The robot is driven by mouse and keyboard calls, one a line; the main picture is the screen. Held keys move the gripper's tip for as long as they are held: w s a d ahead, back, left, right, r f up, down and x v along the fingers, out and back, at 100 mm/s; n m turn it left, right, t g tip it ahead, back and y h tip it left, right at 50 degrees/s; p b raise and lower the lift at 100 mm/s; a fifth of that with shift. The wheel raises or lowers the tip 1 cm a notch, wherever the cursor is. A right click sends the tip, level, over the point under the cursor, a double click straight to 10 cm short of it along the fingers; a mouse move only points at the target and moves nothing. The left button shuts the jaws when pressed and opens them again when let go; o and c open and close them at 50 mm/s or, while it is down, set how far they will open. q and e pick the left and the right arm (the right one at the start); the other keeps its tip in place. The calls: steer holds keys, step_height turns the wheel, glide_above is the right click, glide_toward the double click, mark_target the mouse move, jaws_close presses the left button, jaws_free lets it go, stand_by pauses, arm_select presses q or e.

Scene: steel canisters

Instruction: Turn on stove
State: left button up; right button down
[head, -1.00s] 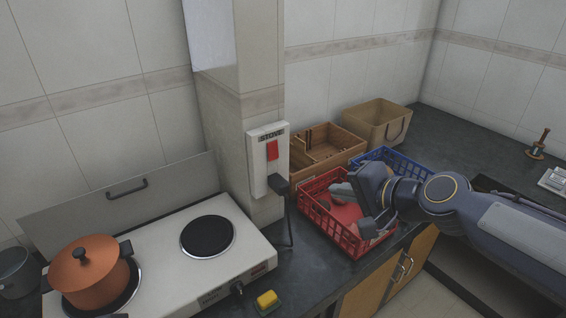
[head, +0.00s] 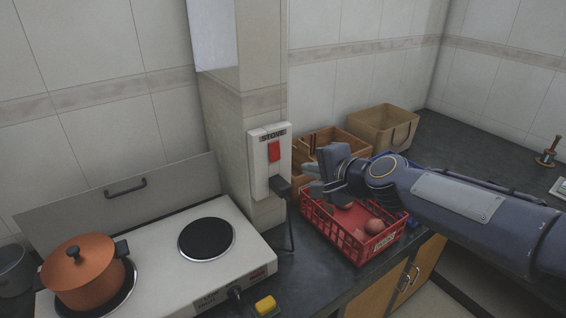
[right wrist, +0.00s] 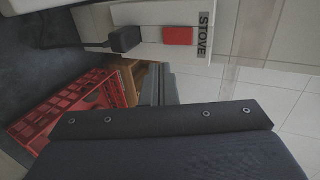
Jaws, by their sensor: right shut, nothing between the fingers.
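The white wall panel labelled STOVE (head: 259,180) is on the tiled pillar, with a red switch (head: 274,151) in its upper part and a black plug in its lower part. The red switch also shows in the right wrist view (right wrist: 178,36). The white stove (head: 165,262) stands at the left with two dark hotplates. My right gripper (head: 310,180) is shut and empty, just right of the panel and above the red basket, apart from the switch in the picture. In the right wrist view its fingers are mostly hidden by the wrist housing. My left gripper is not in view.
An orange pot (head: 85,285) sits on the left hotplate. A red basket (head: 352,243) with round items stands below my right gripper. Wooden boxes (head: 340,138) and a tan bin (head: 385,128) stand behind it. A yellow sponge (head: 265,305) lies by the stove.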

mark_target(276, 153)
steer(key=shift+r+x, duration=0.15)
steer(key=shift+x, duration=1.85)
steer(key=shift+r+x, duration=0.2)
steer(key=shift+x, duration=1.75)
steer(key=shift+r+x, duration=0.15)
steer(key=shift+x, duration=1.85)
steer(key=shift+w, duration=0.2)
steer(key=f+b, duration=0.1)
steer(key=b, duration=0.1)
steer(key=shift+w+a+b, duration=0.1)
steer(key=shift+a+b, duration=0.05)
steer(key=shift+b, duration=0.15)
steer(key=shift+r, duration=0.4)
steer(key=shift+r+p, duration=0.95)
steer(key=shift+f, duration=0.1)
